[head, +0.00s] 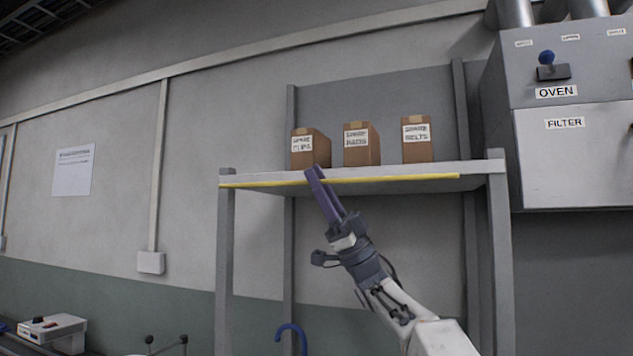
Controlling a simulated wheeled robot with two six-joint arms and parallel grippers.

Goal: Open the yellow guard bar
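The yellow guard bar (400,178) is a thin bar running along the front edge of a grey shelf (460,168). It lies nearly level across the shelf front. My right gripper (313,170) reaches up from below, and its purple fingers cross in front of the bar left of its middle. The fingertips lie close together, just under the leftmost box. I cannot tell whether they touch or close on the bar. My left gripper is not in view.
Three cardboard boxes stand on the shelf: spare clips (310,150), a middle box (361,146) and spare belts (417,140). A grey oven and filter cabinet (570,175) hangs at the right. A blue hook (290,331) shows below the shelf.

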